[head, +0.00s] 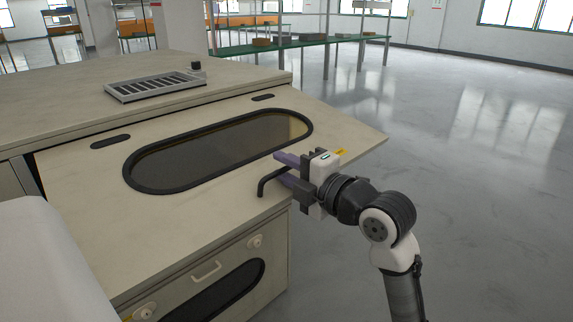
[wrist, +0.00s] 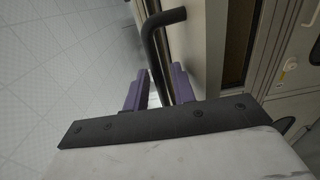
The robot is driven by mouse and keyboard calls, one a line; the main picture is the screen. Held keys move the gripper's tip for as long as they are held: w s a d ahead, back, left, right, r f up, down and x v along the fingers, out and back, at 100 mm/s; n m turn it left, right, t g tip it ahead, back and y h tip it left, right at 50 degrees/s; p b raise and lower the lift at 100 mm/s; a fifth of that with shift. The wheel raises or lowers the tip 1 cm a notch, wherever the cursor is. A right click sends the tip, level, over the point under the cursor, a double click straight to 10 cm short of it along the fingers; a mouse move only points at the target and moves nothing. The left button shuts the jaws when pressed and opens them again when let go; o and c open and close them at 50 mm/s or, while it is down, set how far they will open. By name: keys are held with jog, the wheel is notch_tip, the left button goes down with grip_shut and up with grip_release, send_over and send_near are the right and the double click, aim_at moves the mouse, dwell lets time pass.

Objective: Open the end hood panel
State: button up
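The end hood panel (head: 215,120) is a beige sheet with a black-rimmed oval window (head: 220,150). In the head view it slopes outward from the cabinet top, its right corner jutting past the cabinet side. A bent black handle (head: 264,184) is near its lower edge; the bar also shows in the wrist view (wrist: 152,45). My gripper (head: 284,168) is at this handle, its purple fingers on either side of the bar. In the wrist view the fingers (wrist: 157,92) are apart, with a narrow gap showing beside the bar. The handle's far end is hidden behind the gripper.
A slotted grey tray (head: 155,87) lies on the cabinet top (head: 60,90). Below the panel, the cabinet front has a pale handle (head: 206,271), round latches and another oval window (head: 222,297). A green shelf table (head: 290,43) stands behind. The grey floor (head: 470,190) to the right is clear.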

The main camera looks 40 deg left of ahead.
grip_shut()
jog(key=f+b, duration=0.3)
jog(key=b, duration=0.2)
jog(key=shift+a+f+y, duration=0.2)
jog(key=shift+f+y, duration=0.15)
jog(key=shift+y, duration=0.05)
notch_tip(320, 180, down, 6)
jog(key=a+b, duration=0.1)
jog(key=b, duration=0.6)
jog(key=shift+a+y, duration=0.3)
jog(key=shift+w+r, duration=0.1)
jog(key=shift+r, duration=0.05)
